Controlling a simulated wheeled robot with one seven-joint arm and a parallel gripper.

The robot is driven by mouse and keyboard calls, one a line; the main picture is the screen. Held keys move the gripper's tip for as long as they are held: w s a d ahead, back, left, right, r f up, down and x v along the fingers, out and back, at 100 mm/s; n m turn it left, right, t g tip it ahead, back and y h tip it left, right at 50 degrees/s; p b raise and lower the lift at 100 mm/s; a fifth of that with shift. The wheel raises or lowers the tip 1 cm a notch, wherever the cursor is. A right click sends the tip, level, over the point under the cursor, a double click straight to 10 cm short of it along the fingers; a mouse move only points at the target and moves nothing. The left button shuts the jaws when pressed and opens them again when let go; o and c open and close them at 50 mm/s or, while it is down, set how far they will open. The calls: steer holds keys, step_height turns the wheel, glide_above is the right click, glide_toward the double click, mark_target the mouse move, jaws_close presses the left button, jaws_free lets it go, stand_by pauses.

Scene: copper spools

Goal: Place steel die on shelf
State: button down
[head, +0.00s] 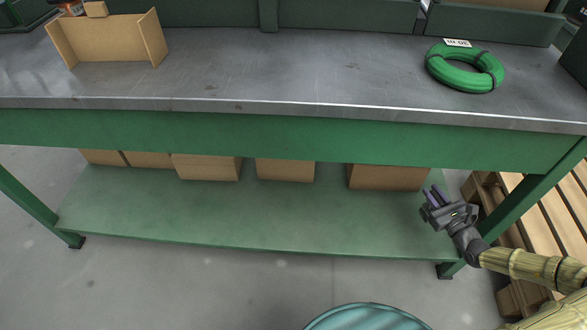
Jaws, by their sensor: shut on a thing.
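My gripper (436,197), dark grey with purplish fingers, is at the right end of the green lower shelf (270,215), below the worktop and left of the right table leg. Its fingers point up and to the left in the picture, toward the back of the shelf. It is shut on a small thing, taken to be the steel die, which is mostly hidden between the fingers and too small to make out. I cannot tell whether the held thing touches the shelf.
Several cardboard boxes (388,178) line the shelf's back; its front is clear. The metal worktop (280,70) above carries a green coil (466,68) and an open cardboard tray (110,42). A wooden pallet (548,215) stands right. A teal round thing (367,318) is in front.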

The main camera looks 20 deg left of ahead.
mark_target(424, 214)
steer(key=shift+w+d, duration=0.1)
steer(key=shift+d, duration=0.05)
steer(key=shift+s+d+r, duration=0.1)
steer(key=shift+s+d, duration=0.15)
steer(key=shift+s, duration=0.2)
steer(key=shift+w+a+f+b, duration=0.1)
steer(key=shift+f+b, duration=0.9)
steer(key=shift+f, duration=0.6)
steer(key=shift+w+a+f+b, duration=0.1)
steer(key=shift+f+b, duration=0.85)
steer(key=shift+f, duration=0.6)
steer(key=shift+f, duration=0.2)
steer(key=f+b, duration=0.2)
steer(key=f, duration=0.1)
steer(key=shift+s+d+f+b, duration=0.1)
steer(key=shift+d+f+b, duration=0.15)
steer(key=shift+b, duration=0.1)
steer(key=shift+a+r, duration=0.1)
steer(key=shift+a, duration=0.2)
